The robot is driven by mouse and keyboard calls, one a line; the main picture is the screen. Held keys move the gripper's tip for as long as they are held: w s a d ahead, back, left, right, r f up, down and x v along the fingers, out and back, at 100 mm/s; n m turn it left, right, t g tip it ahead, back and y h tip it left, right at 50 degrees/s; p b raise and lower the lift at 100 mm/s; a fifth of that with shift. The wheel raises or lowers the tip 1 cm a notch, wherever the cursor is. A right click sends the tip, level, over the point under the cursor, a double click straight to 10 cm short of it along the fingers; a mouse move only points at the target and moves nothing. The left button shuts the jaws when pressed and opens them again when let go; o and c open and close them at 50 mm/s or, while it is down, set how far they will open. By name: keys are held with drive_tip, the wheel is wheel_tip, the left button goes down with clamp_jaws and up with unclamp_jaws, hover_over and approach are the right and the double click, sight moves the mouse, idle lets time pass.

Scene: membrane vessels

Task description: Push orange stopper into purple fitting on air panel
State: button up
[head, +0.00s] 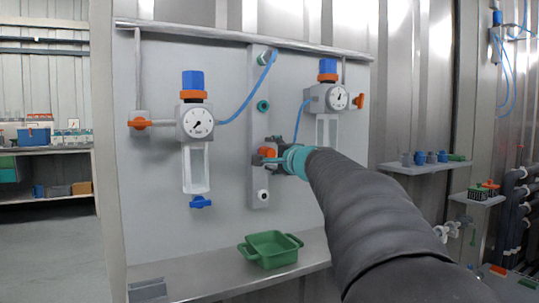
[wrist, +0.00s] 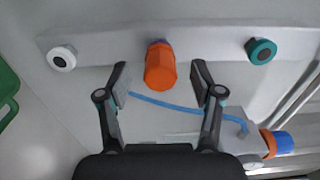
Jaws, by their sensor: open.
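The orange stopper (wrist: 160,68) sits at the middle position of the grey fitting strip (wrist: 205,47) in the wrist view. A thin bluish-purple edge, likely the purple fitting (wrist: 158,42), shows behind it; the stopper hides the rest, so how deep it sits cannot be told. My gripper (wrist: 160,75) is open, with one finger on each side of the stopper and visible gaps to both. In the head view the stopper (head: 266,152) shows at the strip, just left of my gripper (head: 264,158).
A white fitting (wrist: 62,58) and a teal fitting (wrist: 261,51) flank the stopper. A blue hose (wrist: 165,104) runs close behind my right finger. Two gauge units (head: 197,122) (head: 336,98) hang on the panel. A green tray (head: 270,250) stands on the ledge below.

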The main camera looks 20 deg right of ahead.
drive_tip(key=s, duration=1)
drive_tip(key=shift+s, duration=0.15)
drive_tip(key=shift+d, duration=0.1)
drive_tip(key=s+a+f+n+g, duration=0.2)
drive_tip(key=f+g, duration=0.1)
drive_tip(key=f, duration=0.4)
drive_tip(key=s+a+f+n+g+y, duration=0.1)
drive_tip(key=s+a+f+n+g, duration=0.15)
drive_tip(key=f, duration=0.45)
drive_tip(key=s+a+f+n+g, duration=0.2)
drive_tip(key=s+a+f, duration=0.1)
drive_tip(key=f, duration=0.4)
drive_tip(key=s+a+f+n+g, duration=0.2)
drive_tip(key=s+a+f+n, duration=0.3)
drive_tip(key=s, duration=0.4)
drive_tip(key=s+a+f+n+g+h+p, duration=0.1)
drive_tip(key=s+a+f+n+g, duration=0.2)
drive_tip(key=s+a+f+n, duration=0.3)
drive_tip(key=s+f, duration=0.2)
drive_tip(key=s, duration=0.2)
drive_tip(key=shift+s+a+h, duration=0.15)
drive_tip(key=shift+a+h, duration=0.15)
drive_tip(key=shift+a, duration=0.1)
